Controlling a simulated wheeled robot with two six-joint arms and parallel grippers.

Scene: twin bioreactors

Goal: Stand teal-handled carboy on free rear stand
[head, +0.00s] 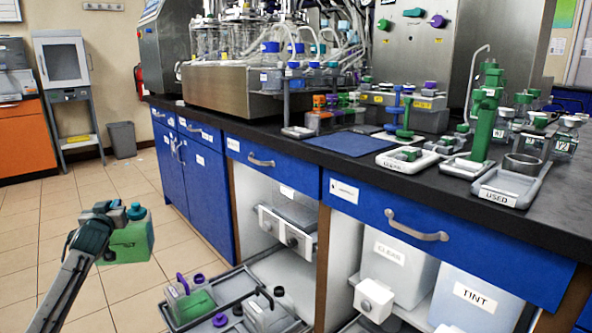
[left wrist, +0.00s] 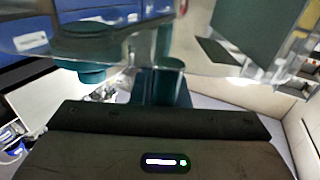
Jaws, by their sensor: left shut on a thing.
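My left gripper (head: 118,212) is shut on the teal handle of a carboy (head: 132,242) and holds it in the air above the tiled floor, left of the bench. The carboy is clear, with green liquid inside and a teal cap, and looks roughly upright. In the left wrist view the teal handle (left wrist: 165,85) sits at the gripper, with the teal cap (left wrist: 85,72) beside it. My right gripper is not in view. I cannot tell which place is the free rear stand.
A grey low tray (head: 237,287) by the open cabinet bears a purple-handled carboy (head: 188,302) and a dark-handled one (head: 270,318). The black benchtop (head: 440,200) is crowded with bioreactor gear, a blue mat (head: 352,144) and small trays.

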